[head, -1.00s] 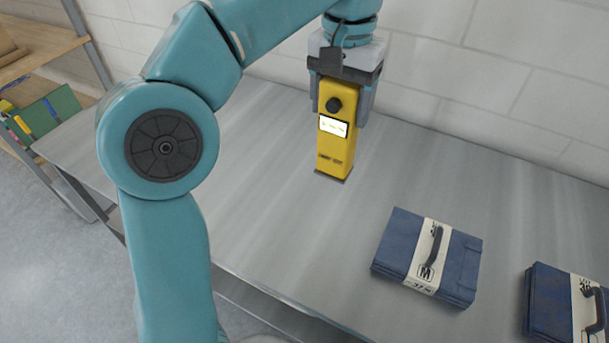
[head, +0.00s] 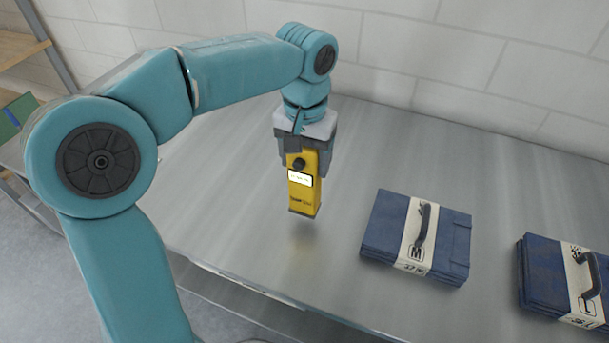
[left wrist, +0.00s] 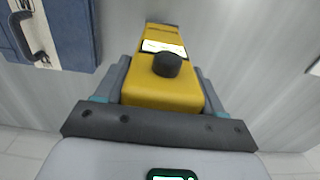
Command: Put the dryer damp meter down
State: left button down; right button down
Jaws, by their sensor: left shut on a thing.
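The dryer damp meter (head: 303,194) is a yellow upright box with a lit white display and a black knob. My left gripper (head: 306,160) points down and is shut on its upper part. The meter's lower end appears a little above the grey metal table (head: 240,190), with a faint yellowish reflection below it. In the left wrist view, the meter (left wrist: 162,92) sits between the fingers of the left gripper (left wrist: 160,85). My right gripper is not in view.
A folded blue bundle (head: 385,222) with a paper band marked M lies right of the meter. It also shows in the left wrist view (left wrist: 75,35). A second blue bundle (head: 540,275) lies farther right. A wall (head: 450,70) stands behind. The table left of the meter is clear.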

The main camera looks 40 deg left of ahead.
aim_at(304, 176)
pick_arm(q)
notch_tip(304, 176, down, 4)
jog(key=shift+s+r, duration=0.15)
jog(key=shift+r, duration=0.05)
jog(key=shift+a+f, duration=0.1)
jog(key=shift+f, duration=0.4)
jog(key=shift+r, duration=0.1)
jog(key=shift+c, duration=0.6)
grip_release()
jog(key=shift+f, duration=0.2)
jog(key=shift+r, duration=0.1)
